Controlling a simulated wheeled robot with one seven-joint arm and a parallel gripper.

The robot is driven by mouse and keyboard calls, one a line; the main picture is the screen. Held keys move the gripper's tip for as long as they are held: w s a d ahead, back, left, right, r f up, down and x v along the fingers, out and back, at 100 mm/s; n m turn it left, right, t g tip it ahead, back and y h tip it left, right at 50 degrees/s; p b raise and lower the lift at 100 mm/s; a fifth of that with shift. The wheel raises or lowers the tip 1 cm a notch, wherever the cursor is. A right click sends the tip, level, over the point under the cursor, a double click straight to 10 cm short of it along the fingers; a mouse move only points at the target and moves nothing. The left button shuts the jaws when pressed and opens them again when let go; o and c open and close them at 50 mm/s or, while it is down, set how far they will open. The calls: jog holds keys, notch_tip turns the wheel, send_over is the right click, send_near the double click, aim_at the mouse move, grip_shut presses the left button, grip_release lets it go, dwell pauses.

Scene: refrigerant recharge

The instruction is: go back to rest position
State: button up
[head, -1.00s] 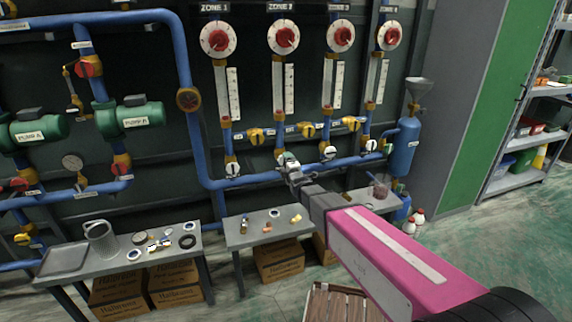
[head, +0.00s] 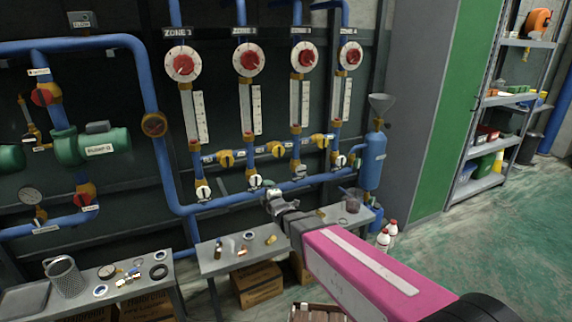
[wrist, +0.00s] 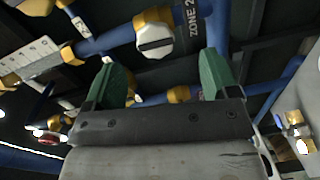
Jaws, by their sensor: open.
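My gripper (head: 273,200) is at the end of my pink arm, in front of the lower blue pipe in the head view. In the wrist view its two green fingers (wrist: 166,85) stand wide apart with nothing between them. A white-and-yellow valve knob (wrist: 155,35) beside a ZONE 2 label shows beyond the fingers, apart from them. In the head view the small white valve under the zone 2 column (head: 255,181) is just behind and above the gripper.
Two grey benches stand below the pipes; the nearer-to-centre bench (head: 215,266) bears small fittings. A blue tank with a funnel (head: 372,160) and white bottles (head: 384,240) are to the right. A green-and-grey cabinet (head: 470,90) and shelves (head: 497,100) stand farther right. Green floor (head: 480,250) is clear there.

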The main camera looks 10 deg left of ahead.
jog(key=s+d+f+m+g+h, duration=0.1)
jog(key=d+f+m+g+h, duration=0.2)
jog(key=d, duration=0.5)
jog(key=s+d+f+m+g+h, duration=0.2)
jog(key=d+m, duration=0.3)
jog(key=d, duration=0.3)
jog(key=s+d+f+m+g+h, duration=0.1)
jog(key=d+f+m+g+h, duration=0.2)
jog(key=d, duration=0.5)
jog(key=s+d+f+m+g, duration=0.1)
jog(key=s+d+m+g, duration=0.5)
jog(key=s+d+m, duration=0.5)
jog(key=s+d, duration=0.3)
jog(key=s, duration=0.1)
jog(key=shift+d+f+m+g+h, duration=0.2)
jog(key=shift+d+m+g+h, duration=0.1)
jog(key=shift+d+g, duration=0.1)
jog(key=shift+w, duration=0.1)
